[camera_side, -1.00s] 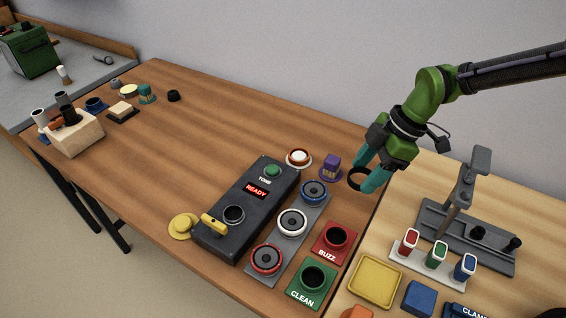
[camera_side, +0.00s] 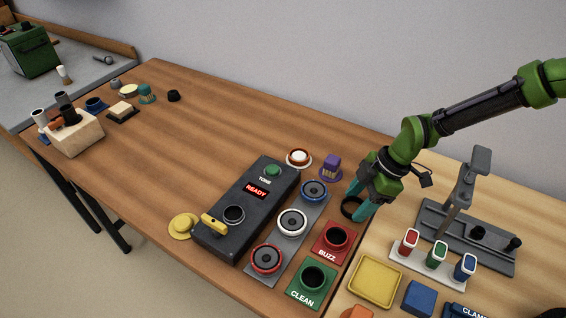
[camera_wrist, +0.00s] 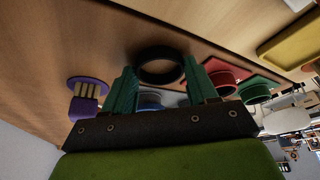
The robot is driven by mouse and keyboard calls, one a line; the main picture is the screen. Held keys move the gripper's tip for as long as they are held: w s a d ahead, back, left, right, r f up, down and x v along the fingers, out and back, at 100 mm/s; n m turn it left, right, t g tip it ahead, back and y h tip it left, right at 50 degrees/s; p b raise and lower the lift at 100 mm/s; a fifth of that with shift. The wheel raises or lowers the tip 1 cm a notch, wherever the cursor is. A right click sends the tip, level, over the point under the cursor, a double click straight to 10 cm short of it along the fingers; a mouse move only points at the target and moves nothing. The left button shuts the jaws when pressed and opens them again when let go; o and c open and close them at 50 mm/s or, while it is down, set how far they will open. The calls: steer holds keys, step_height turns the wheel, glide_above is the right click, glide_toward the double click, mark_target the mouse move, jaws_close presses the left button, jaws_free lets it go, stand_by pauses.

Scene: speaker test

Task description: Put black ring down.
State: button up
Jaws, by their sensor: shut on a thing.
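The black ring (camera_side: 349,207) is between the teal fingers of my gripper (camera_side: 358,204). In the side view it is low, at or just above the brown table (camera_side: 240,122), near the seam with the lighter table; I cannot tell if it touches. In the wrist view the ring (camera_wrist: 160,54) shows as a dark loop with my gripper (camera_wrist: 160,72) shut on it from both sides. The fingers partly hide the ring in the side view.
The red BUZZ cup (camera_side: 336,238) stands just in front of the ring, with the green CLEAN cup (camera_side: 313,278) beyond. A purple brush (camera_side: 331,167) and a grey strip of speakers (camera_side: 293,222) lie to the left. A yellow tray (camera_side: 376,280) is at front right. Bare wood lies behind.

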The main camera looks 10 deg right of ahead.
steer(key=o, duration=1)
steer(key=v, duration=1.2)
steer(key=shift+r, duration=0.15)
